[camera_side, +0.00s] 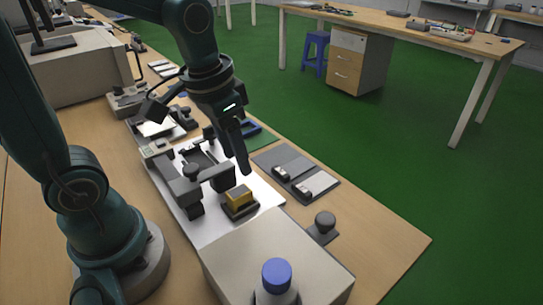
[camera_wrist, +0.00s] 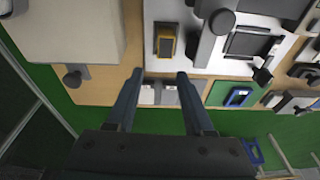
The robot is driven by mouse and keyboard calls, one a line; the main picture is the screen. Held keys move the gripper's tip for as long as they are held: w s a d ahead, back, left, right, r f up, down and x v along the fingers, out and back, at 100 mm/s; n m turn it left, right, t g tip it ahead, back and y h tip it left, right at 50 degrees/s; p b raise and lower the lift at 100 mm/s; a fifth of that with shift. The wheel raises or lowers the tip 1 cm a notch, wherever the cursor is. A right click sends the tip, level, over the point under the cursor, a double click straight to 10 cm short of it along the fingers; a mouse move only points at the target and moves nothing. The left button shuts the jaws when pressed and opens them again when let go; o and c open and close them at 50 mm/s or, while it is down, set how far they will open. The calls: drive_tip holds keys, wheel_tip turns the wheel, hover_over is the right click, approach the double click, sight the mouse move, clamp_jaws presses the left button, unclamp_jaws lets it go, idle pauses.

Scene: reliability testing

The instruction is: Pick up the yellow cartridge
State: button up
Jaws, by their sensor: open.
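The yellow cartridge (camera_side: 239,196) sits upright in a dark holder on the white plate (camera_side: 265,193) in the side view. Neither finger touches the cartridge.
A grey fixture with a dark knob (camera_side: 191,171) stands left of the cartridge. A large pale box (camera_side: 275,255) and a blue-capped bottle (camera_side: 277,275) are in front. A grey pad (camera_side: 318,183) with small parts and a knob (camera_side: 325,222) lie right. The bench's right front corner is bare.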

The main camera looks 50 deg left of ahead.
sight(239, 191)
drive_tip(key=f, duration=0.1)
drive_tip(key=f+g, duration=0.1)
drive_tip(key=w+a+f+g, duration=0.1)
drive_tip(key=f, duration=0.1)
drive_tip(key=shift+s+f, duration=0.2)
drive_tip(key=shift+f, duration=2.7)
clamp_jaws()
